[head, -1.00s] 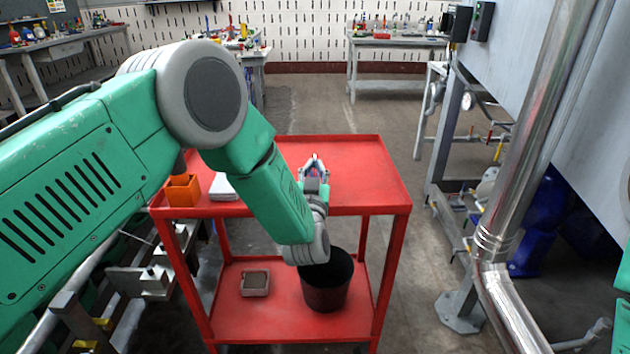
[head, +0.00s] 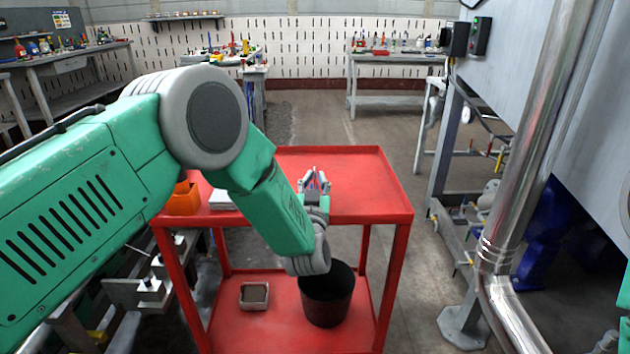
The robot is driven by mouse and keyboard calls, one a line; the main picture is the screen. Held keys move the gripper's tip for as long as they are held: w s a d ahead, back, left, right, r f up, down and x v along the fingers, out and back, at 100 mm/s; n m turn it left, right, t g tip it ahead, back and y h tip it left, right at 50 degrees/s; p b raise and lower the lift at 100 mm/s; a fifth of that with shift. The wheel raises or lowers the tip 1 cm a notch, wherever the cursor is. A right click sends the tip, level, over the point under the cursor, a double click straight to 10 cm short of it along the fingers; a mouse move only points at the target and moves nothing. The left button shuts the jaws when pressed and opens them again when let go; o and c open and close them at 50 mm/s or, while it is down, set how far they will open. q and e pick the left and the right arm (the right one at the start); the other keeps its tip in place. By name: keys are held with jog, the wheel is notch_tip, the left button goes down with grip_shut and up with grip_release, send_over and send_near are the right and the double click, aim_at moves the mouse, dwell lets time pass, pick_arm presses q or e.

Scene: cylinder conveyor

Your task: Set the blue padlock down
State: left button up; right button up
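My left arm comes in from the left and reaches over the red cart. My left gripper (head: 314,178) points away from me, low over the cart's red top shelf (head: 365,185). A small bluish and reddish patch shows between its fingers. It is too small to make out as the blue padlock, and I cannot tell whether the fingers are closed on it or whether anything touches the shelf. No padlock shows clearly elsewhere. My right gripper is out of view; only a sliver of green shows at the right edge.
An orange bin (head: 183,201) and a pale flat item (head: 222,199) sit at the top shelf's left, partly behind my arm. The lower shelf holds a dark bucket (head: 327,302) and a small grey tray (head: 254,296). The top shelf's right side is clear. A steel pipe (head: 517,200) stands at right.

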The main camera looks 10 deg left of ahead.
pick_arm(q)
jog(key=shift+o, duration=0.6)
jog(key=shift+s+d+f, duration=0.15)
jog(key=shift+s+f, duration=0.1)
jog(key=shift+f, duration=0.6)
jog(key=shift+r, duration=0.25)
jog(key=shift+w+r+p, duration=0.15)
jog(key=shift+r+p, duration=0.35)
jog(key=shift+p, duration=0.1)
jog(key=p+v, duration=0.1)
jog(key=v, duration=1)
jog(key=shift+s, duration=0.4)
jog(key=shift+r, duration=0.1)
